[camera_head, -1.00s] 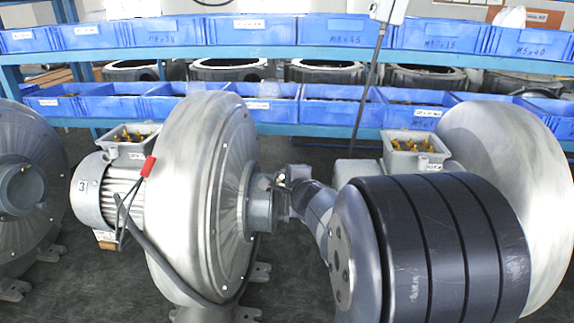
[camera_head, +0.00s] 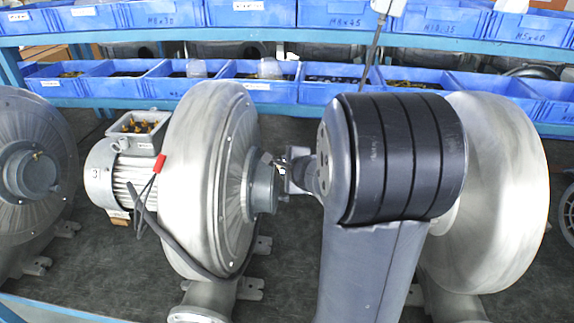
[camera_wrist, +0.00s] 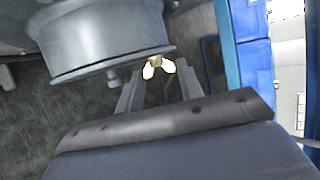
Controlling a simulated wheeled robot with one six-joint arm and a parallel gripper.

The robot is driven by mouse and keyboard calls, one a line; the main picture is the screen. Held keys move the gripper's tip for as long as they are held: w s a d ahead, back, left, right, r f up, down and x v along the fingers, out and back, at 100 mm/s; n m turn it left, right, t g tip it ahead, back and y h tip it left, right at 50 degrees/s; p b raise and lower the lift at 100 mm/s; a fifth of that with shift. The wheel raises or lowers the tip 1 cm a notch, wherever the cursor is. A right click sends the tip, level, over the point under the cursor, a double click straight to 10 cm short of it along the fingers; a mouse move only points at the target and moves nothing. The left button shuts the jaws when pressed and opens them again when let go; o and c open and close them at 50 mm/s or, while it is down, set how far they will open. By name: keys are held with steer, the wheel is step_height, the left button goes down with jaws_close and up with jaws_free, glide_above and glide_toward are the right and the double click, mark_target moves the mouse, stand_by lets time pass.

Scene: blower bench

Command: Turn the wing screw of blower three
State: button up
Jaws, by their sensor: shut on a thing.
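Blower three (camera_head: 205,170) stands left of centre in the head view, its motor (camera_head: 115,182) marked 3. Its round inlet collar (camera_head: 263,188) faces right, and in the wrist view the collar (camera_wrist: 95,45) fills the upper left. The small pale brass wing screw (camera_wrist: 157,67) sits at the collar's rim, with two bright wings showing. My gripper (camera_wrist: 158,78) is shut on the wing screw, one finger on each side. In the head view my gripper (camera_head: 284,172) is at the collar's right edge, and the screw is too small there to make out clearly.
Another blower (camera_head: 490,190) stands behind my arm at the right, and one (camera_head: 35,185) at the far left. A black cable (camera_head: 175,243) hangs around blower three. Blue bins (camera_head: 170,88) line the rack behind. Dark bench surface (camera_head: 130,262) is bare in front.

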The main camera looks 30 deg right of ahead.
steer(key=o, duration=1)
steer(key=shift+p+v, duration=1.05)
steer(key=shift+v, duration=4.35)
steer(key=shift+c, duration=0.7)
